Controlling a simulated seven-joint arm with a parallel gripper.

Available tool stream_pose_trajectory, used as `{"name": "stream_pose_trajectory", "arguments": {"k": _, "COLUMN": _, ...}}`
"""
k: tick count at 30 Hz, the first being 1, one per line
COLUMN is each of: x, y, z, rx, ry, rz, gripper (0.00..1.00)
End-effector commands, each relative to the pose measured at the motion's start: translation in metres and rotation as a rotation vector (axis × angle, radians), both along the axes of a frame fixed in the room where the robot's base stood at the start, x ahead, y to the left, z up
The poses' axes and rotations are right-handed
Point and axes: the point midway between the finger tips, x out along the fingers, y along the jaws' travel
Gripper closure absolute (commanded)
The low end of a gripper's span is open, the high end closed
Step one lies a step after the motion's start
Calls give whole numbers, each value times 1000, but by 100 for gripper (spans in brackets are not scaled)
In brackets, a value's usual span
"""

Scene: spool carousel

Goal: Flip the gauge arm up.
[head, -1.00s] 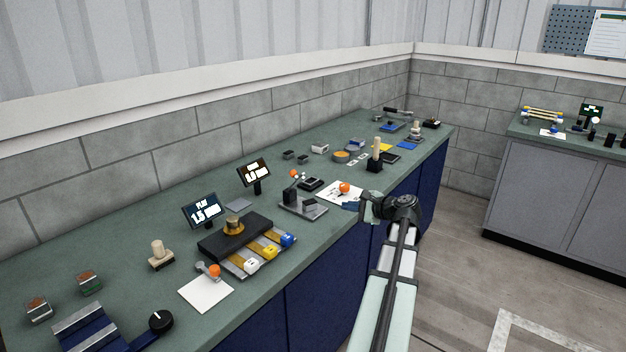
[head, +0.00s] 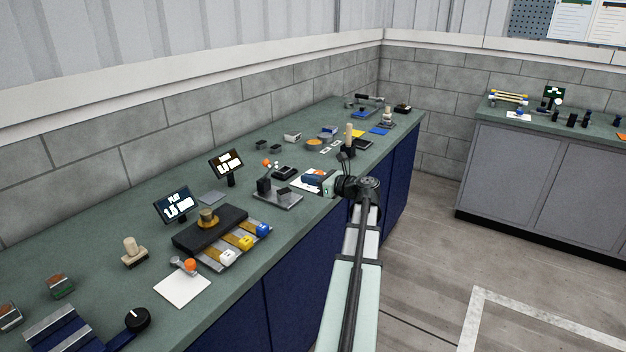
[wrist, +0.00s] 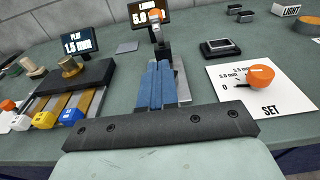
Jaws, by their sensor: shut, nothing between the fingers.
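The gauge stand (head: 284,201) is a grey plate with a dark upright block, on the green bench. In the wrist view its plate (wrist: 183,88) lies partly hidden behind my fingers. A short arm with an orange ball tip (wrist: 155,15) shows at its far end, and the ball also shows in the head view (head: 265,162). I take this to be the gauge arm; its exact tilt is hard to tell. My gripper (wrist: 160,66) has its blue fingers shut together and empty, pointing toward the stand. In the head view my gripper (head: 312,179) is right of the stand, over the SET card.
An orange knob (wrist: 260,75) sits on the white SET card (wrist: 288,92) to the right. A display reading 5.0 (wrist: 150,14) stands behind the stand. The PLAY display (wrist: 79,42) and a dark block with coloured sliders (wrist: 72,78) are to the left.

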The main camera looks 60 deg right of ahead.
Motion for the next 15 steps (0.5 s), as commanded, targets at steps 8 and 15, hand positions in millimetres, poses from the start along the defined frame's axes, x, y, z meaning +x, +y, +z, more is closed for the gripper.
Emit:
{"name": "stream_pose_trajectory", "arguments": {"k": 8, "x": 51, "y": -1, "z": -6, "rx": -1, "ry": 1, "rz": 3, "gripper": 100}}
{"name": "stream_pose_trajectory", "arguments": {"k": 15, "x": 80, "y": -1, "z": 6, "rx": -2, "ry": -1, "rz": 0, "gripper": 100}}
